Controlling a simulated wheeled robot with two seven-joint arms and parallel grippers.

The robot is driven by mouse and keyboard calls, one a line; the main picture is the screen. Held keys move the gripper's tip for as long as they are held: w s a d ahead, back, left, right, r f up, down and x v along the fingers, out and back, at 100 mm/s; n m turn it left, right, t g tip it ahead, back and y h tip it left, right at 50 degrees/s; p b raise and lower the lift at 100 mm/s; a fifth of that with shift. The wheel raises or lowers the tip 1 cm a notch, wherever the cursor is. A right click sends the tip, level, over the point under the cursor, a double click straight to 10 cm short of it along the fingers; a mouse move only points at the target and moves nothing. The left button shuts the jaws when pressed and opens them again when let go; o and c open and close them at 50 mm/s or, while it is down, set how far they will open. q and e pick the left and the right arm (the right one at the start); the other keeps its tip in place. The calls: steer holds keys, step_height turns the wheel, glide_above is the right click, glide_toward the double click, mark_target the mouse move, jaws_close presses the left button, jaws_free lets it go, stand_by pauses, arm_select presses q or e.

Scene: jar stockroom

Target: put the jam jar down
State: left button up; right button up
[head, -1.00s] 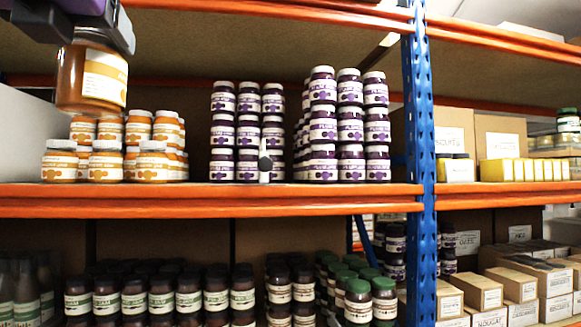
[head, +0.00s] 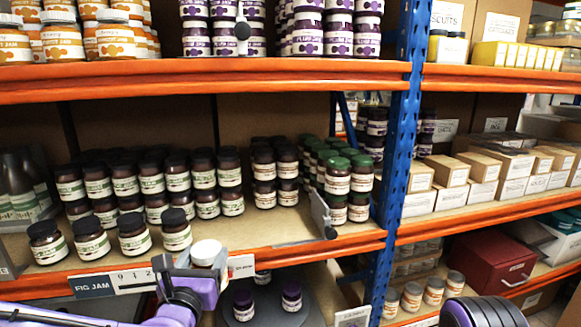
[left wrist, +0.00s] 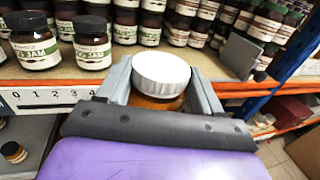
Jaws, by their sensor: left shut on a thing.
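The jam jar has a white lid and orange contents. In the head view the jar (head: 206,252) is at the front edge of the middle shelf, right of the front fig jam jars. My left gripper (head: 190,268) is shut on it. In the left wrist view the jar (left wrist: 160,75) is upright between the two grey fingers of the gripper (left wrist: 165,85), with bare shelf board behind it. The gripper hides its lower part. I cannot tell whether it touches the shelf. Similar orange jars (head: 62,40) stand on the upper shelf. My right gripper is not seen.
Dark-lidded fig jam jars (head: 133,235) fill the left of the middle shelf (head: 265,232), above a FIG JAM label (head: 92,285). Bare board lies right of the front row, up to a grey divider (head: 320,212). A blue post (head: 398,150) stands further right. The upper shelf edge (head: 200,78) runs above.

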arm_select(q)
steer(key=s+a+f, duration=0.1)
steer(key=s+f, duration=0.2)
steer(key=f, duration=0.5)
steer(key=s+a+f, duration=0.1)
steer(key=s+f, duration=0.3)
steer(key=f, duration=0.4)
steer(key=shift+a+f, duration=0.25)
steer(key=shift+f, duration=0.15)
steer(key=shift+d, duration=0.1)
